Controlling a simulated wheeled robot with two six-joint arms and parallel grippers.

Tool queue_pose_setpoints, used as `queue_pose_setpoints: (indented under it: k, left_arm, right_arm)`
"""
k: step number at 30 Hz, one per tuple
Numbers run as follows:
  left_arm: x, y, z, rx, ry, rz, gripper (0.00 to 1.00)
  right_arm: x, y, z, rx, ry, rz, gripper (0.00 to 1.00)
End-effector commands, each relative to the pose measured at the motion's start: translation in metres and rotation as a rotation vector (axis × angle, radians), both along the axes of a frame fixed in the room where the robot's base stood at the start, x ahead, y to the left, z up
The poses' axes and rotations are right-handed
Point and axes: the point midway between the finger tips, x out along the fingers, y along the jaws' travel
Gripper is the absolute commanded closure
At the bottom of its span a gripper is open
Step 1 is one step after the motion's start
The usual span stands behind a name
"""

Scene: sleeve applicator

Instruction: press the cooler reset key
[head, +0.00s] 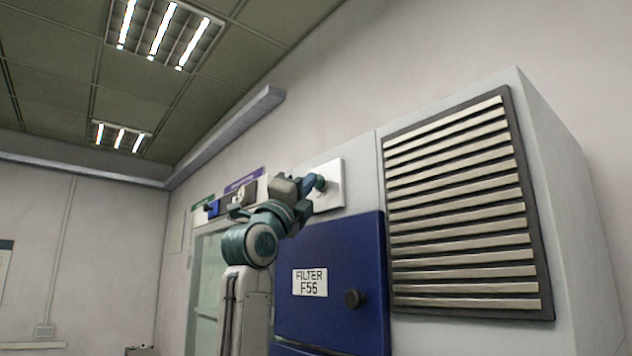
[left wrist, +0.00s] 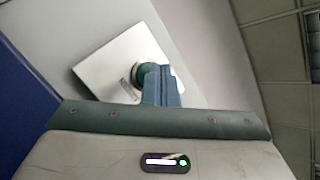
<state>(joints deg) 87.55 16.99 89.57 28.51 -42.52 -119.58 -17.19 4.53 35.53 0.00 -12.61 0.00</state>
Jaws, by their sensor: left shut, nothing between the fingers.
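A white plate (head: 334,172) is on the pale cabinet, above the blue door, in the head view. It also shows tilted in the left wrist view (left wrist: 105,72), with a round dark green key (left wrist: 143,72) and a small unreadable label beside it. My left gripper (head: 318,184) is shut and empty, its fingertips in front of the plate. In the left wrist view the shut blue fingers (left wrist: 158,72) overlap the key and hide part of it. I cannot tell whether they touch it. My right gripper is not in view.
A blue door (head: 340,245) with a "FILTER F56" label and a dark knob (head: 355,298) is below the plate. A slatted vent (head: 465,210) is to the right. A glazed unit (head: 207,265) with green and purple signs is to the left.

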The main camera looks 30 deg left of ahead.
Motion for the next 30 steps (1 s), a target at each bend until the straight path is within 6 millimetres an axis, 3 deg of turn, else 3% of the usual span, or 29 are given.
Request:
queue_pose_setpoints:
  k: [25,30]
  left_arm:
    - [-0.017,0.007,-0.001,0.000,0.000,0.000,1.00]
    - [-0.027,0.012,-0.001,0.001,-0.001,0.002,1.00]
  right_arm:
    - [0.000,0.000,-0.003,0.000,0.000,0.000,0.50]
    - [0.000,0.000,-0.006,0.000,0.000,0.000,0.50]
